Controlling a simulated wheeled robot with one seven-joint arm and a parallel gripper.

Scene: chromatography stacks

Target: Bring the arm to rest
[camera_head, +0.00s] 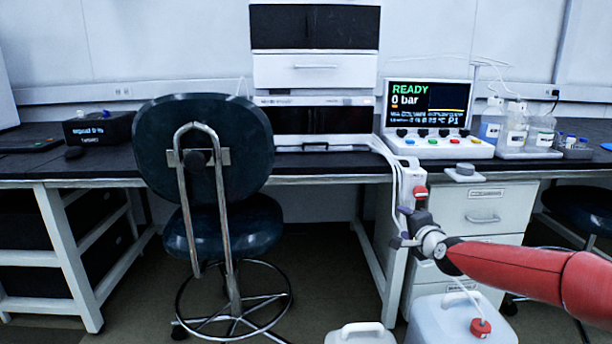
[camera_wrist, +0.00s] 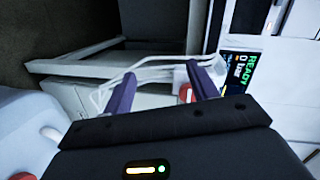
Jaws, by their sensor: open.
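My red arm reaches in from the right in the head view, and my gripper (camera_head: 402,226) is near the front edge of the bench, in front of the white drawer unit. In the wrist view the two purple fingers of my gripper (camera_wrist: 162,82) stand wide apart, with nothing held between them. White tubes (camera_wrist: 150,68) run behind the fingers there. A white block with a red part (camera_head: 414,185) is just above my gripper in the head view; whether they touch I cannot tell.
A dark chair (camera_head: 205,150) stands left of centre. White jugs (camera_head: 462,320) are on the floor below my arm. The bench (camera_head: 330,170) carries a stacked instrument (camera_head: 315,72), a READY display (camera_head: 428,105) and bottles (camera_head: 516,125). A drawer unit (camera_head: 480,215) is behind my arm.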

